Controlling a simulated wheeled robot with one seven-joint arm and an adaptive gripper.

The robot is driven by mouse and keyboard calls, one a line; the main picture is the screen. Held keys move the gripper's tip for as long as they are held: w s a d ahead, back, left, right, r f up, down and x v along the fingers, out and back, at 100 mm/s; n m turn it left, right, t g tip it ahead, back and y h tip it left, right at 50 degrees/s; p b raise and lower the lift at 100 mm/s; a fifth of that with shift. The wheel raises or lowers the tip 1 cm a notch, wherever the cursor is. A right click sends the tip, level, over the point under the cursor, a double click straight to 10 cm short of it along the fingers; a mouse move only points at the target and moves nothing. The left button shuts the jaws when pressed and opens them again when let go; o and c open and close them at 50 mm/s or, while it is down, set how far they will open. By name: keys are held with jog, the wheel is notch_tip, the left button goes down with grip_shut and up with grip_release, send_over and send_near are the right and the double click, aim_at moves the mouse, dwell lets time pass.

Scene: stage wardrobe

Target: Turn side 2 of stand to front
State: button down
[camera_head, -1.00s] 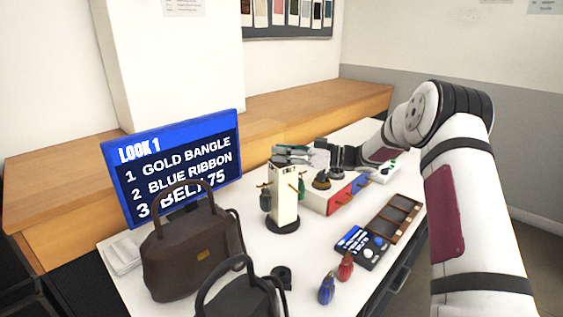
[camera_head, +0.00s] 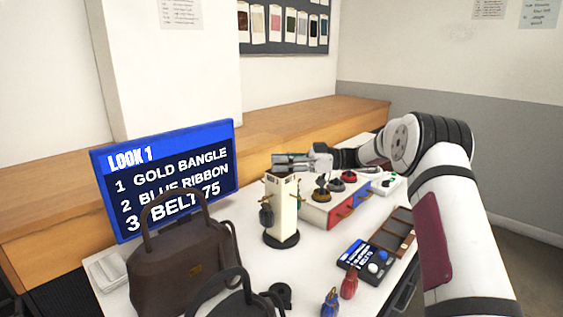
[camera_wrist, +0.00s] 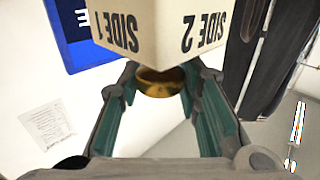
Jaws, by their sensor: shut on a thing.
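The stand (camera_head: 284,212) is a cream post on a round black base on the white table, with side pegs and a dark item hanging at its left. In the wrist view its upper part (camera_wrist: 160,25) shows two faces, marked SIDE 1 at left and SIDE 2 at right, upside down, with a corner between them. My gripper (camera_head: 285,161) is at the stand's top. In the wrist view its green-padded fingers (camera_wrist: 162,78) are on both sides of a brass knob (camera_wrist: 160,84) and shut on it. The fingertips partly hide the knob. Labels are unreadable in the head view.
A blue LOOK 1 screen (camera_head: 168,182) stands left, behind a brown handbag (camera_head: 182,262). Red and blue tassel-like items (camera_head: 348,283) and a dark control panel (camera_head: 367,259) lie in front right.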

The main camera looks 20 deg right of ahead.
jog(key=c, duration=1.2)
grip_release()
jog(key=shift+a+r, duration=0.1)
jog(key=shift+r, duration=0.05)
jog(key=v, duration=1.2)
